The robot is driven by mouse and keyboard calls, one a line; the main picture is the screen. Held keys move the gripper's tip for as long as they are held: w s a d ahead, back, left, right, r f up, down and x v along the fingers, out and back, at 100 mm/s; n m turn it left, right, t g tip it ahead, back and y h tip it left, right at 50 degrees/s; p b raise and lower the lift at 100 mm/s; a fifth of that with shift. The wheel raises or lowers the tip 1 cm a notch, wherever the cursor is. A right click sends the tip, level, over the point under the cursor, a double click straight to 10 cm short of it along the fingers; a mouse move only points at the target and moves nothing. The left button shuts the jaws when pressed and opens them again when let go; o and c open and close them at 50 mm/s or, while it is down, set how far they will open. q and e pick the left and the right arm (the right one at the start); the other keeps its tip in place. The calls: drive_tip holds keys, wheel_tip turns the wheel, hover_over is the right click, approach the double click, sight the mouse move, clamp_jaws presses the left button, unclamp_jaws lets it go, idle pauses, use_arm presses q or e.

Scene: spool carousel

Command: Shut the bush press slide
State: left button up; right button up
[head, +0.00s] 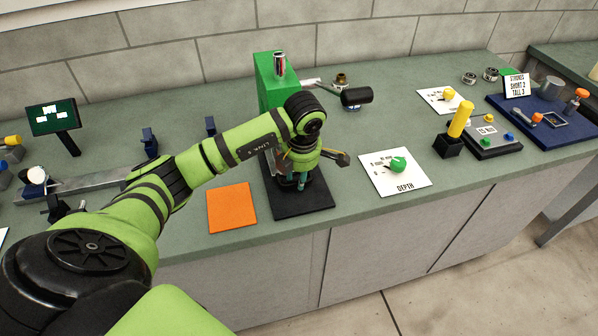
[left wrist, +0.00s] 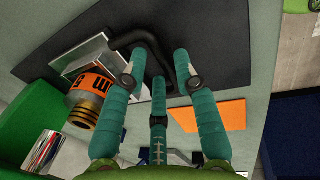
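The bush press stands on the bench with a green column (head: 270,75) and a black base (head: 318,196). My left gripper (head: 298,180) points down over the base and hides much of the press's lower part. In the left wrist view, a pale metal slide (left wrist: 92,58) lies over the dark base, beside an orange-banded part (left wrist: 93,84) with brass-coloured rings. A bent black handle (left wrist: 130,38) reaches between the teal fingers of my left gripper (left wrist: 160,65). The fingers are straight and spread, so the gripper looks open around the handle; contact is unclear. My right gripper is not in view.
An orange mat (head: 232,208) lies left of the base. A white DEPTH card (head: 408,180) with a green knob lies right. A black-ended lever (head: 356,96) sticks out behind my gripper. A yellow post (head: 460,120) and blue tray (head: 540,122) stand farther right.

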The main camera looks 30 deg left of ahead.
use_arm(q)
clamp_jaws()
drive_tip(key=w+a+b, duration=0.1)
drive_tip(key=b, duration=0.1)
drive_tip(key=w+a+b, duration=0.1)
drive_tip(key=w+a, duration=0.1)
drive_tip(key=shift+a+f+b, duration=0.2)
drive_tip(key=shift+b, duration=0.2)
drive_tip(key=shift+w+a+r, duration=0.1)
drive_tip(key=shift+w+a, duration=0.05)
drive_tip(key=shift+a, duration=0.05)
drive_tip(key=shift+r, duration=0.25)
unclamp_jaws()
drive_tip(key=shift+a+f, duration=0.1)
wheel_tip(320, 180, up, 8)
drive_tip(key=d, duration=0.1)
drive_tip(key=shift+s+f, duration=0.25)
drive_tip(key=shift+s, duration=0.15)
